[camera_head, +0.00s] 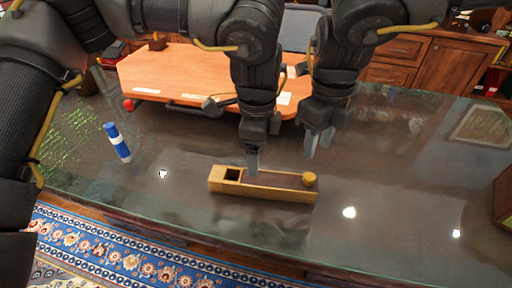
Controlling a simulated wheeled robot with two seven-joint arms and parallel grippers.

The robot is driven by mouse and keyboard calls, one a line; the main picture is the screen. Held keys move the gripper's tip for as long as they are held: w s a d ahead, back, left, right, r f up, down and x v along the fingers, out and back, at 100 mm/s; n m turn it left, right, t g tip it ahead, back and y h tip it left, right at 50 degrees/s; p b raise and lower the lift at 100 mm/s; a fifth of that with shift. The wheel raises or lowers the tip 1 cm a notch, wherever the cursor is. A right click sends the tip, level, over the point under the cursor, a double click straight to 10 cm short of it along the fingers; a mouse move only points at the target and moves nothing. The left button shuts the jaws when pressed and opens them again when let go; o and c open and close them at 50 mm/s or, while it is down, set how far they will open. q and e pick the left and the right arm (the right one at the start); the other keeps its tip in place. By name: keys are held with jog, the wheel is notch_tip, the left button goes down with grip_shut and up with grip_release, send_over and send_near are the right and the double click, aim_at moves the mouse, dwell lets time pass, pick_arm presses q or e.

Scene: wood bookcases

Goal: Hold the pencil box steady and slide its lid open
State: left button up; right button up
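The pencil box (263,194), long, narrow and yellow-wooden, lies on the glass-topped table. A dark square opening shows near its left end. A brownish lid surface (280,178) covers the rest of its top, with a round yellow knob (309,179) at the right end. My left gripper (252,166) points down at the box, its fingertips at the far side just right of the dark opening; its fingers overlap, so their gap and contact are unclear. My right gripper (318,146) hangs behind and above the knob, its two fingers apart with nothing between them.
An orange wooden board or desk (180,75) is behind. A flat frame (481,126) lies at right. The glass around the box is clear.

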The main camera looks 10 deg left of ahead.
aim_at(256, 180)
pick_arm(q)
notch_tip(256, 180, down, 11)
jog(key=shift+r, duration=0.15)
dwell(0.4)
